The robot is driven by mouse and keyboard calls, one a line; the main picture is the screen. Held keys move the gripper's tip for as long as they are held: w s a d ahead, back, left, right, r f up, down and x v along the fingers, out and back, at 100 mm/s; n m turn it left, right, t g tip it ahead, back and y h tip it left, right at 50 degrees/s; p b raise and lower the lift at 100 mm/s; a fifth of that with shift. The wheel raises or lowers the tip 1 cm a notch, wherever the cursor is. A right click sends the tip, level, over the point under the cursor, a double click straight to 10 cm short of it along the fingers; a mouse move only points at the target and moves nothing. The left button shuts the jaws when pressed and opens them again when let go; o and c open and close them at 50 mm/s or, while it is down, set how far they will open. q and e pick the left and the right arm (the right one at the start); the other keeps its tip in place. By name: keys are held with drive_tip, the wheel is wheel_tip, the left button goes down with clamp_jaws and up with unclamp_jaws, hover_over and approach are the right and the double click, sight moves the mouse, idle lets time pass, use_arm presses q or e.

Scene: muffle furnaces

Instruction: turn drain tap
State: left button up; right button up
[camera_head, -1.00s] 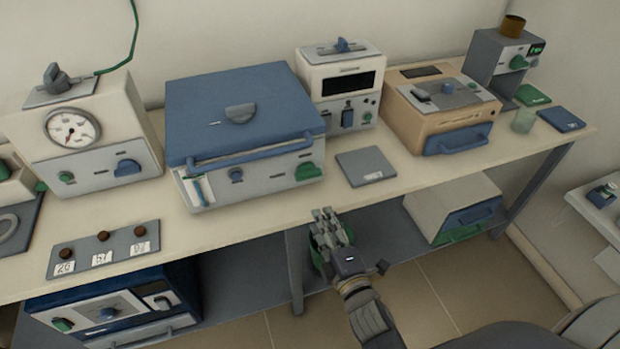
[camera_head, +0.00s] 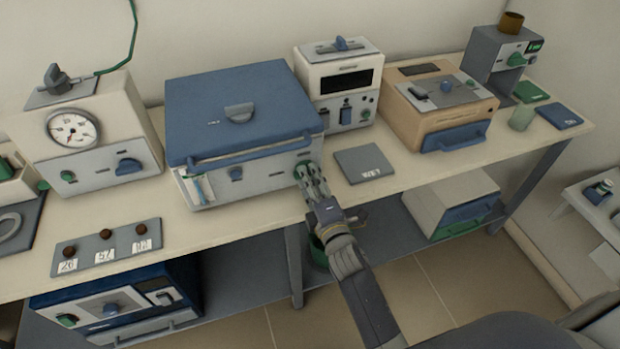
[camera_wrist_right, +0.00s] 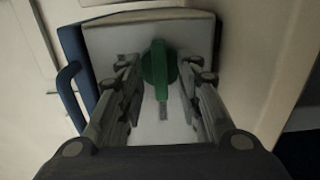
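The green drain tap (camera_wrist_right: 159,64) sits on the front of the blue-lidded box (camera_head: 240,112), near its right end. In the head view the tap is mostly hidden by my right gripper (camera_head: 308,176), whose fingertips are at it. In the right wrist view my right gripper (camera_wrist_right: 160,78) is open, with one finger on each side of the tap. Gaps show between the fingers and the tap. My left gripper is in neither view.
A flat grey plate (camera_head: 363,164) lies just right of the gripper. A white device with a dark display (camera_head: 341,88) and a tan box (camera_head: 438,112) stand further right. Below the bench (camera_head: 221,223) is a green bin (camera_head: 318,251).

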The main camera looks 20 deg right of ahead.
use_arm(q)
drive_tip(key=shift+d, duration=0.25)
use_arm(e)
drive_tip(key=shift+w, duration=0.1)
drive_tip(key=shift+c, duration=0.6)
clamp_jaws()
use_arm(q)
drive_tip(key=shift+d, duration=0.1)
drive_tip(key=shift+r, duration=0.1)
use_arm(e)
drive_tip(key=m+p, duration=0.1)
drive_tip(key=m, duration=0.3)
drive_tip(key=shift+m, duration=0.4)
drive_tip(key=m+p, duration=0.1)
drive_tip(key=m, duration=0.3)
drive_tip(key=shift+m, duration=0.3)
drive_tip(key=m+p, duration=0.1)
drive_tip(key=m, duration=0.3)
drive_tip(key=shift+m+p, duration=0.3)
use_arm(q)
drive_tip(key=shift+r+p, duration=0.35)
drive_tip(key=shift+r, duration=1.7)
use_arm(e)
drive_tip(key=shift+m, duration=1.9)
